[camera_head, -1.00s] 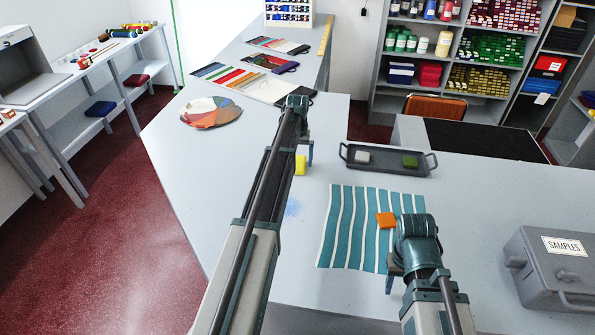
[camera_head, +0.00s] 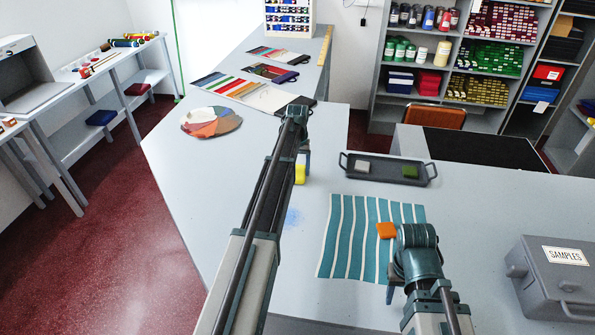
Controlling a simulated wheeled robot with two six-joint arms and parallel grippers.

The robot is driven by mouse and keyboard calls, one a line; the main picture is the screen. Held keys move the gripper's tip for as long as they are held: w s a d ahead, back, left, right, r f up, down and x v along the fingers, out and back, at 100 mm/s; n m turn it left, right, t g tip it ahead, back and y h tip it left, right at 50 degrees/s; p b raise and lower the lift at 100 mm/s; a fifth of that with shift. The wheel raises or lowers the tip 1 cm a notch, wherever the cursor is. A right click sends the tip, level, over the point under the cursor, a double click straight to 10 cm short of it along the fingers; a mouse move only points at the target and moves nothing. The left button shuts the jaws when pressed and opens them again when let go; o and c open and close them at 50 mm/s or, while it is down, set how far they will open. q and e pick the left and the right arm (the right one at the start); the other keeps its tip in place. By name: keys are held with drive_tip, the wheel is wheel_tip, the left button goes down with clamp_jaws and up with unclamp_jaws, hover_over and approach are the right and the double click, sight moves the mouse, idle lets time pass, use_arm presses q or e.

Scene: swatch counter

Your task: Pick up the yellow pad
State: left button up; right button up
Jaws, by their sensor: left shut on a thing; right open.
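The yellow pad (camera_head: 300,174) shows at the right side of my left arm's end, beyond the striped cloth's left edge. My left gripper (camera_head: 304,168) is shut on it, mostly hidden behind my own arm. I cannot tell whether the pad touches the counter. My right gripper (camera_head: 391,292) is open over the near right part of the teal and white striped cloth (camera_head: 345,245). An orange pad (camera_head: 386,230) is on the cloth, just left of my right wrist, which partly covers it.
A dark tray (camera_head: 388,178) holds a white pad (camera_head: 362,167) and a green pad (camera_head: 409,171). A grey samples box (camera_head: 540,270) stands at the right. A colour wheel (camera_head: 211,118) and colour strips (camera_head: 245,90) lie on the left counter. A blue smudge (camera_head: 292,217) marks the counter.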

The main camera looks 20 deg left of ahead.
sight(298, 171)
use_arm(q)
drive_tip(key=shift+r+p, duration=0.65)
drive_tip(key=shift+r, duration=0.1)
use_arm(e)
drive_tip(key=shift+r, duration=0.8)
use_arm(q)
wheel_tip(298, 171, up, 2)
drive_tip(key=shift+r+p, duration=0.1)
drive_tip(key=shift+p, duration=1)
use_arm(e)
wheel_tip(298, 171, up, 2)
drive_tip(key=shift+r, duration=0.1)
use_arm(q)
drive_tip(key=s+d, duration=0.3)
drive_tip(key=s, duration=0.1)
drive_tip(key=s+d, duration=0.3)
drive_tip(key=s, duration=0.1)
drive_tip(key=s+d+r+p, duration=0.1)
drive_tip(key=s+d, duration=0.2)
drive_tip(key=s, duration=0.1)
drive_tip(key=shift+s+d, duration=0.3)
drive_tip(key=shift+d, duration=0.1)
use_arm(e)
drive_tip(key=shift+r, duration=0.55)
